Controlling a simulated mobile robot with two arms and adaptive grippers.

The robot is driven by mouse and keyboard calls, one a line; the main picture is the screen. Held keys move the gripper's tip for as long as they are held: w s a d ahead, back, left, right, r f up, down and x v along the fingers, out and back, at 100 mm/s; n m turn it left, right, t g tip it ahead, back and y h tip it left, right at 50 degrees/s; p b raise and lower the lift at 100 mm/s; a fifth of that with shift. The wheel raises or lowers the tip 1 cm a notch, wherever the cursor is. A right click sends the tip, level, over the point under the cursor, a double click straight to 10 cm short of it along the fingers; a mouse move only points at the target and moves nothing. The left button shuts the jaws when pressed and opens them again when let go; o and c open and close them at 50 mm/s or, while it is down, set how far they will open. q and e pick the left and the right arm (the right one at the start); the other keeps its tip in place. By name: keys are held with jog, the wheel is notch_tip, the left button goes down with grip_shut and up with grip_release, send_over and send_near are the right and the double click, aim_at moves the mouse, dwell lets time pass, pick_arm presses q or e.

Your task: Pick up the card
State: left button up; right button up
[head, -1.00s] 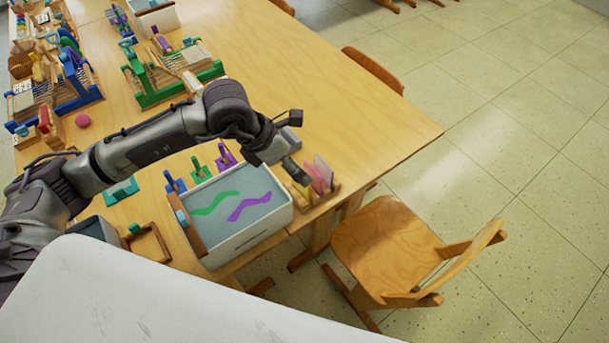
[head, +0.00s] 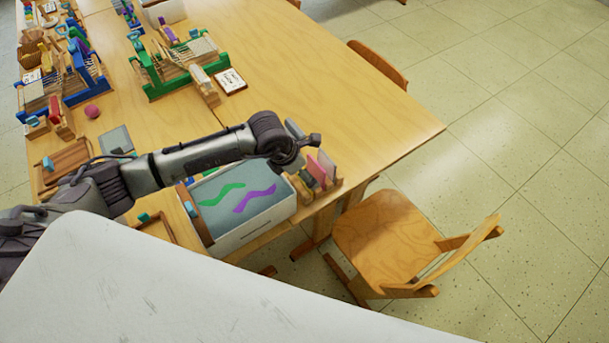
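A small white card (head: 231,81) with dark marks lies on the table beside the green-framed loom. Thin upright pieces, one pink (head: 327,163), stand in a wooden rack (head: 327,190) near the table's right edge; I cannot tell whether these are cards too. My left arm reaches in from the left, over the back of the grey-topped box. Its gripper (head: 297,150) is just left of and behind the rack, mostly hidden by the wrist. I cannot see its fingers clearly or whether it touches anything. My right gripper is out of view.
The white box (head: 252,229) with green and purple wavy strips stands at the table's front edge. Looms (head: 178,70) and small tools crowd the table's left part. The table's right part (head: 330,90) is clear. A wooden chair (head: 390,240) stands at the front right.

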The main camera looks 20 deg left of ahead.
pick_arm(q)
jog(key=shift+x, duration=0.95)
jog(key=shift+r, duration=0.1)
jog(key=c, duration=0.7)
